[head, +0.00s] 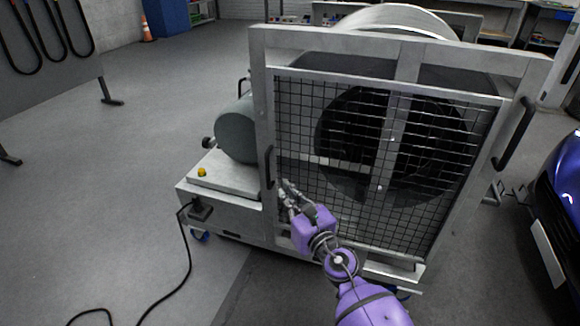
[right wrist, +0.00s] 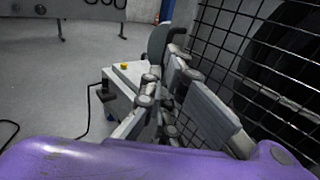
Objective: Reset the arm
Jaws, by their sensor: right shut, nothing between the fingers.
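My right arm is purple and reaches up from the bottom of the head view. Its right gripper (head: 286,191) is shut and empty, in front of the lower left part of the dynamometer's mesh guard (head: 300,150). The gripper also shows in the right wrist view (right wrist: 168,82), with the mesh close on its right. A dark vertical handle (head: 268,167) on the guard's left frame post is just left of the fingertips. I cannot tell whether the fingers touch the mesh. My left gripper is not in view.
The wheeled dynamometer (head: 222,213) has a yellow knob (head: 202,172) and a grey motor (head: 236,130) at its left. A black cable (head: 188,262) runs over the floor. A blue car (head: 560,200) stands close at right. The floor at left is mostly clear.

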